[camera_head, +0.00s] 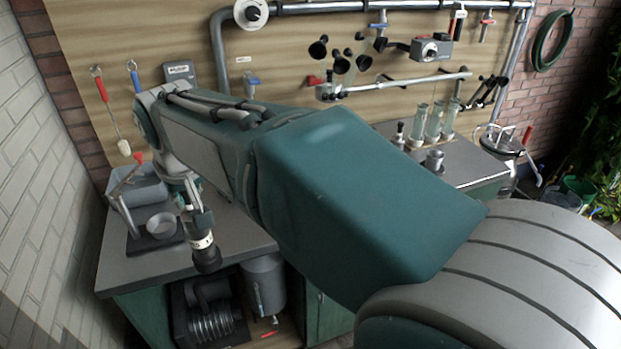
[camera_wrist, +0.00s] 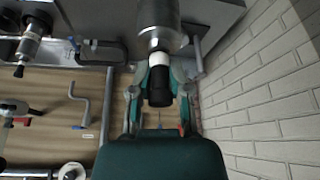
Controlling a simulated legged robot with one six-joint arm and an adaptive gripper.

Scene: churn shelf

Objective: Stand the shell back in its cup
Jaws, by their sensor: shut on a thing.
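The shell (camera_head: 203,243) is a small metal cylinder with a white band and a black end. A round grey cup (camera_head: 161,225) on a black base stands on the bench left of the shell. I cannot tell for certain that it is the shell's cup.
The left bench (camera_head: 180,262) also carries a grey tub (camera_head: 143,187) and a red-handled lever. Glass tubes (camera_head: 436,122) stand on the right bench. A white brick wall (camera_head: 38,185) bounds the left side.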

